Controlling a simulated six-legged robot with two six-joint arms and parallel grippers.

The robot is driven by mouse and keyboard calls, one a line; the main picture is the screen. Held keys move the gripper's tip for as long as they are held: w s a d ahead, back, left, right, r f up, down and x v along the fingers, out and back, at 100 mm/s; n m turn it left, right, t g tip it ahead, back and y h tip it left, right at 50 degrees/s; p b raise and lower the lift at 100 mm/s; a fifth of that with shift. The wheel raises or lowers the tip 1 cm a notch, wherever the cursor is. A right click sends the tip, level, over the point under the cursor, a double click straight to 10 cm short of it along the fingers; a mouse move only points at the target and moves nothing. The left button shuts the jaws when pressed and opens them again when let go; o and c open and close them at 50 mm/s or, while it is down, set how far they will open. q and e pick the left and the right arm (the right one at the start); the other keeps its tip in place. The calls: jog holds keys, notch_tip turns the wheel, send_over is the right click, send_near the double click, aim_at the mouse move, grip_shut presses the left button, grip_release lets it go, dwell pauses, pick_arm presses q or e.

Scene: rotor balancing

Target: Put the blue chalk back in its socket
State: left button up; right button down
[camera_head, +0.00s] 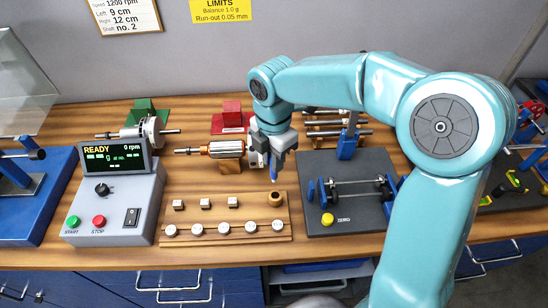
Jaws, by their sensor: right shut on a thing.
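My right gripper (272,158) points down and is shut on the blue chalk (274,175). The chalk is roughly upright, with its lower end showing below the fingers. Its upper part is hidden by the fingers. The socket (275,199) is a round wooden cup at the right end of the wooden board (190,220). In the picture the chalk's lower end is just above the cup, and a small gap shows between them. I cannot tell the exact height. My left gripper is not in view.
The board also carries a row of white round pieces (224,227) and several small blocks (205,203). A rotor (222,148) lies behind. The control box (118,205) stands left.

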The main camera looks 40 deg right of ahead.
aim_at(276, 178)
jog(key=shift+s+d+n, duration=0.2)
jog(key=shift+d+n, duration=0.05)
jog(key=shift+n, duration=0.35)
jog(key=shift+f, duration=0.1)
notch_tip(276, 178, down, 5)
jog(key=b, duration=0.5)
jog(key=shift+a+f, duration=0.1)
jog(key=shift+f, duration=0.1)
jog(key=shift+w+f, duration=0.1)
jog(key=shift+f, duration=0.05)
jog(key=shift+f+b, duration=1.35)
jog(key=shift+f, duration=0.55)
jog(key=c, duration=1)
grip_release()
jog(key=shift+o, duration=0.2)
jog(key=shift+r, duration=0.1)
